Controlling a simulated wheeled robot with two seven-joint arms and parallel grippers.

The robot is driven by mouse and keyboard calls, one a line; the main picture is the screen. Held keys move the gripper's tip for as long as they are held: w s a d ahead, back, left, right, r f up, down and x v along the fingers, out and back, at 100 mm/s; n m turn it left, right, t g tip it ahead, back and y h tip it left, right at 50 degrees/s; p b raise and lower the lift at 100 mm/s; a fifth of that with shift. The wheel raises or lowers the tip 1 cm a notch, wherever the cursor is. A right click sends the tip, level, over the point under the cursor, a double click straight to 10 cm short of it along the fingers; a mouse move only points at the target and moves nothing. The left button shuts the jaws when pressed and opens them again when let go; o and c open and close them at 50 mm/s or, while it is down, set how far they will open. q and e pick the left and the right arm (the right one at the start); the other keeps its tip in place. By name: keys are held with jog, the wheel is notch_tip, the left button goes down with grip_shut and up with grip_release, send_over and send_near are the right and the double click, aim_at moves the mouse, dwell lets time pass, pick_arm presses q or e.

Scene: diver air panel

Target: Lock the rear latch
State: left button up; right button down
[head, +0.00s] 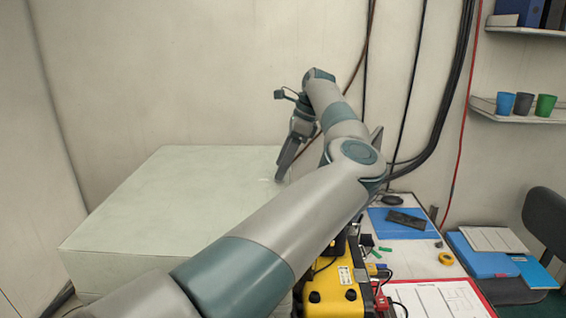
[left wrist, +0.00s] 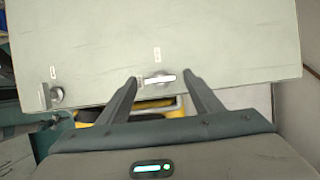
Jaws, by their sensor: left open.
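A large pale green box (head: 170,205) stands at the left in the head view. Its flat face (left wrist: 220,40) fills the top of the left wrist view. Near one edge of this face sits a small bright latch (left wrist: 160,79), its handle lying crosswise, with a small label above it. A second latch (left wrist: 55,95) with an upright metal part is further left, also labelled. The labels are too small to read. My left gripper (head: 281,176) is over the box's far right part. Its open fingers (left wrist: 161,80) stand either side of the crosswise latch, with gaps. My right gripper is out of view.
A yellow case (head: 335,288) stands close to the box's right side, partly behind my left arm. A table (head: 425,258) with blue folders and papers is at the right. Cables (head: 450,90) hang on the back wall. Shelves (head: 540,112) with cups are at the upper right.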

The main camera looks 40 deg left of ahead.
pick_arm(q)
jog(key=c, duration=1.1)
jog(key=shift+o, duration=0.2)
